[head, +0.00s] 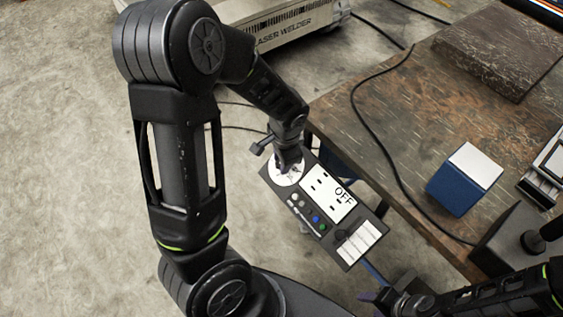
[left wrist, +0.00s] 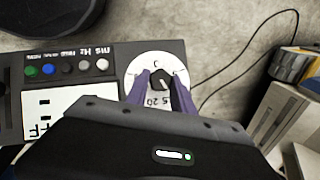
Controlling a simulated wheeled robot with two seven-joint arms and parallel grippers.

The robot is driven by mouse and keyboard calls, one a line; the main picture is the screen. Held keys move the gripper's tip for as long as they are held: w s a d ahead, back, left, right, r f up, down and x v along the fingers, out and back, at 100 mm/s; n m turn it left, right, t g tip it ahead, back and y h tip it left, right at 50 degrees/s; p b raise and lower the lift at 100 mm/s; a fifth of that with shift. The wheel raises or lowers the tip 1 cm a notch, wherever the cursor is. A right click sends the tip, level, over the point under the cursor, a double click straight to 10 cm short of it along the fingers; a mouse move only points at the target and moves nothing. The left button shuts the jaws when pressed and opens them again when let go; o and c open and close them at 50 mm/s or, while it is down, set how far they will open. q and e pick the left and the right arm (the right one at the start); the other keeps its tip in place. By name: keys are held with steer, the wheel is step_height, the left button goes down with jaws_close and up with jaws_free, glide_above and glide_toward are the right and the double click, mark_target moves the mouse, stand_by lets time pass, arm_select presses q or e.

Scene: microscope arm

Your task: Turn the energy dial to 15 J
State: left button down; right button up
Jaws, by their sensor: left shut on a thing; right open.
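The control panel (head: 328,205) is dark grey, with a white screen (head: 327,190) that reads OFF. The round white energy dial (head: 274,175) is at its upper left end in the head view, mostly behind my left gripper (head: 288,166). In the left wrist view the dial's black knob (left wrist: 161,78) stands between the purple fingers of my left gripper (left wrist: 163,92), which is shut on it. Upside-down numbers, among them 20, show on the dial face (left wrist: 153,63). The exact pointer reading is unclear. My right gripper (head: 370,284) is open and empty below the panel.
Several small coloured buttons (head: 309,213) run along the panel's edge beside the screen. A worn wooden table (head: 400,130) with a blue and white box (head: 465,180) stands to the right. A laser welder (head: 285,28) stands at the back. Cables cross the table and floor.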

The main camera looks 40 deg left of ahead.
arm_select(q)
steer(key=shift+m+b, duration=0.3)
steer(key=shift+m, duration=0.1)
steer(key=shift+y, duration=0.3)
steer(key=c, duration=1.1)
jaws_free()
steer(key=p+v, duration=0.1)
steer(key=v, duration=0.7)
steer(key=shift+s, duration=0.1)
steer(key=shift+f, duration=0.1)
